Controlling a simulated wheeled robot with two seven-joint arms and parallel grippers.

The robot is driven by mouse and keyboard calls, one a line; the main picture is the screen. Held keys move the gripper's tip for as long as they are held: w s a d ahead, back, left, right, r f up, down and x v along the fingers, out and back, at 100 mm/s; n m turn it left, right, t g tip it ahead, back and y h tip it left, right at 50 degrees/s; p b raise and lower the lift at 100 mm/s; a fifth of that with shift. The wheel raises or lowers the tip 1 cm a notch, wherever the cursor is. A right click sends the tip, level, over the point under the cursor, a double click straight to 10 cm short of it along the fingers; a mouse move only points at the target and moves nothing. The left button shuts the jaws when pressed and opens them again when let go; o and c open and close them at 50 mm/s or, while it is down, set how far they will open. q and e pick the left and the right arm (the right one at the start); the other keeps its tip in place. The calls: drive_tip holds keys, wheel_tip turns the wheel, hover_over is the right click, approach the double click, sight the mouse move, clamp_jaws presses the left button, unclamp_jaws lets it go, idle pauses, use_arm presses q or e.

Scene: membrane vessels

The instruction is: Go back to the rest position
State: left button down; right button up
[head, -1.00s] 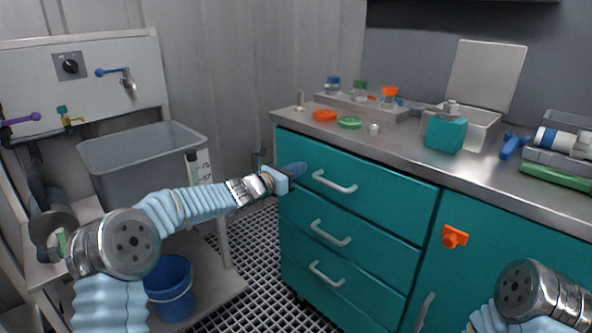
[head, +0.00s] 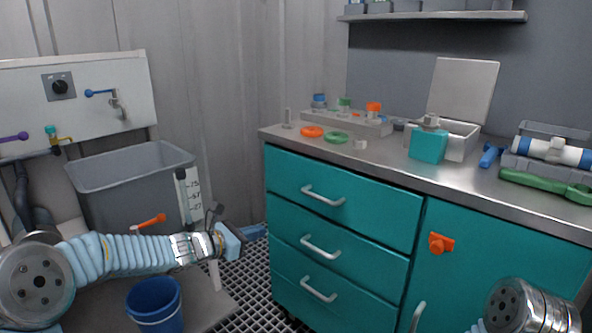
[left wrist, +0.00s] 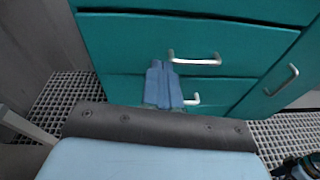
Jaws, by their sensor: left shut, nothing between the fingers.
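My left gripper (head: 254,232) reaches in from the left in the head view and hangs in front of the left side of the teal drawer cabinet (head: 340,190), below the counter top. It is shut and empty. In the left wrist view its blue fingers (left wrist: 163,86) lie together, with the teal drawers and their metal handles behind them. My right arm shows only in part at the lower right of the head view; its gripper is out of the frame.
A steel counter (head: 385,158) holds a vessel rack (head: 335,120), an orange ring (head: 312,131), a green ring (head: 336,137) and a teal block (head: 428,145). A grey sink (head: 130,168) stands at left above a blue bucket (head: 155,305). Grated floor lies between sink and cabinet.

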use_arm(q)
drive_tip(key=s+d+f+m+g+y, duration=0.1)
drive_tip(key=s+f+m+g, duration=0.3)
drive_tip(key=f, duration=0.5)
drive_tip(key=s+d+f+m+g+y, duration=0.1)
drive_tip(key=s+f+m+y, duration=0.1)
drive_tip(key=s+f, duration=0.5)
drive_tip(key=s+d+f+m+g+y, duration=0.1)
drive_tip(key=s+f+m+g, duration=0.25)
drive_tip(key=f, duration=0.65)
drive_tip(key=s+f+m+g+y+p, duration=0.1)
drive_tip(key=s+f+m, duration=0.4)
drive_tip(key=s, duration=0.5)
drive_tip(key=s+d+f+m+g+y, duration=0.1)
drive_tip(key=s+f+m, duration=0.5)
drive_tip(key=s+m, duration=0.4)
drive_tip(key=shift+s+d+p, duration=0.25)
drive_tip(key=shift+s+p, duration=0.15)
drive_tip(key=shift+s, duration=0.05)
